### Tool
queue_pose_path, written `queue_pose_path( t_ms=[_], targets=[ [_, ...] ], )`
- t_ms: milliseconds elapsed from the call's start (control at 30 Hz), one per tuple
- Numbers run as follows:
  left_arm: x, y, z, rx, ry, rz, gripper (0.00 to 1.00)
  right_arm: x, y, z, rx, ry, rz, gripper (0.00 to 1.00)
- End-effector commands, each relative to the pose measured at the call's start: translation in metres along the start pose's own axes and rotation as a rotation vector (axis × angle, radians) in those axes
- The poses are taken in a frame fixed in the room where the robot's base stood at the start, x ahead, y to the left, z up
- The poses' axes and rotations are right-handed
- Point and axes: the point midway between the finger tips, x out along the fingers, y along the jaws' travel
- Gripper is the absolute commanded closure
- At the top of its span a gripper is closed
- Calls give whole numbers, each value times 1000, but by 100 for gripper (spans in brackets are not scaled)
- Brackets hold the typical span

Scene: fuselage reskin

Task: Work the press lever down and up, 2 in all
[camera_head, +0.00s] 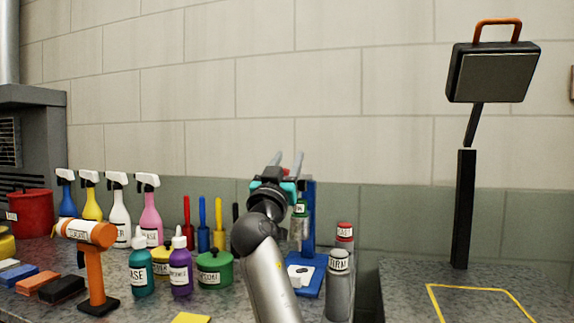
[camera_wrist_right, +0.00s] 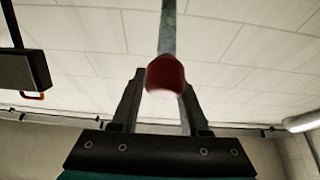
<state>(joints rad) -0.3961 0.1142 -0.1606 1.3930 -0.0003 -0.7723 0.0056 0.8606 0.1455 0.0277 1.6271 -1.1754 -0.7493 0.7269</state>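The blue press (camera_head: 308,238) stands at the right end of the left bench, its upper part partly behind my right gripper (camera_head: 287,158). The gripper is raised at the press top, pointing away. In the right wrist view, the press lever's red knob (camera_wrist_right: 165,74) lies between the two fingers of the right gripper (camera_wrist_right: 160,80), and its grey bar (camera_wrist_right: 168,25) runs on beyond the fingertips. Whether the fingers press on the knob or merely stand around it, I cannot tell. My left gripper is out of view.
Spray bottles (camera_head: 118,210), an orange hammer-shaped stand (camera_head: 95,265), labelled bottles (camera_head: 181,268) and a green pot (camera_head: 214,268) crowd the bench left of my arm. A lamp on a black post (camera_head: 463,210) rises farther right.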

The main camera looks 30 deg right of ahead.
Motion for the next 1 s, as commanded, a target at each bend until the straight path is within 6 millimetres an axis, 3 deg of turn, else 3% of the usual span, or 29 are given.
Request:
queue_pose_path(
  t_ms=[33,200,567,767,1000],
  targets=[
    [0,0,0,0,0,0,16,0,0,0,0,-1,-1,48],
    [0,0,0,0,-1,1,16,0,-1,2,-1,-4,-3,30],
    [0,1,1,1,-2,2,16,-6,-3,4,-1,-7,-6,30],
    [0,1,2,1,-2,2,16,-35,-3,4,0,-8,-8,30],
    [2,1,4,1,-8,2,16,-91,-2,4,0,-9,-8,30]
  ],
)
